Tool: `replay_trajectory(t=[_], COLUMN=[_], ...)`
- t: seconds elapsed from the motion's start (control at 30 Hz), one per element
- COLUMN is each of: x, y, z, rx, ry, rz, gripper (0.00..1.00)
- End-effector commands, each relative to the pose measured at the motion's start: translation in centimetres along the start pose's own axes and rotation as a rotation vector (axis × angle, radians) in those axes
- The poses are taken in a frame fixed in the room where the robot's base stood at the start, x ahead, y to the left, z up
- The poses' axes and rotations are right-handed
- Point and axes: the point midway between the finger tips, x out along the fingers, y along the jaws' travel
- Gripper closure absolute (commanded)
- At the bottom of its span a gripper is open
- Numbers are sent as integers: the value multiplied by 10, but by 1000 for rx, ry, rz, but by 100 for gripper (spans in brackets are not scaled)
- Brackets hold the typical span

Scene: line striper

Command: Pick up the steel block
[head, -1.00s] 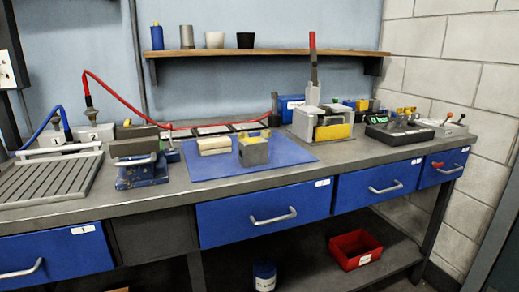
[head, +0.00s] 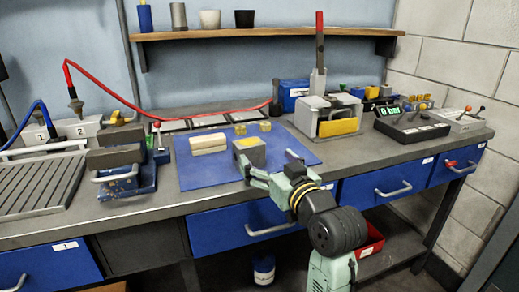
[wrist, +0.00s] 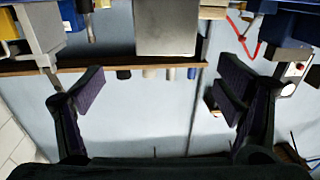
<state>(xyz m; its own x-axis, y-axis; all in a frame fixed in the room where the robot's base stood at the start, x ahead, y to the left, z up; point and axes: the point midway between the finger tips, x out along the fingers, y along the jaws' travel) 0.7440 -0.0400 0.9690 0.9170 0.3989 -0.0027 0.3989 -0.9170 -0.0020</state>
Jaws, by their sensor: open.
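The steel block (head: 252,153) is a grey cube with a yellowish patch on its top. It sits on the blue mat (head: 205,178) on the bench. My gripper (head: 271,166) is open at the block's near right side, with its fingers pointing towards it. In the wrist view, which looks upside down, the block's plain grey face (wrist: 165,28) shows at the top, between the lines of the two fingers and beyond the fingertips. The gripper (wrist: 162,88) is empty there. Whether a finger touches the block I cannot tell.
A pale bar (head: 208,143) lies left of the block, and small brass pieces (head: 240,129) stand behind it. A blue vise (head: 122,170) is further left. A grey fixture with a yellow front (head: 338,126) and upright lever stands to the right. A shelf (head: 260,32) runs above.

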Motion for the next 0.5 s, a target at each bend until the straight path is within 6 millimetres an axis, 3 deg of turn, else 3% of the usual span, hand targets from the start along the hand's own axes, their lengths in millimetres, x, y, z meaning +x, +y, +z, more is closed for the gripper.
replay_trajectory(t=[0.2,0.5], x=[36,64], y=[-2,-5], z=[-2,-5], rx=[0,-1], ry=[1,1], rz=[-3,-3], gripper=[14,14])
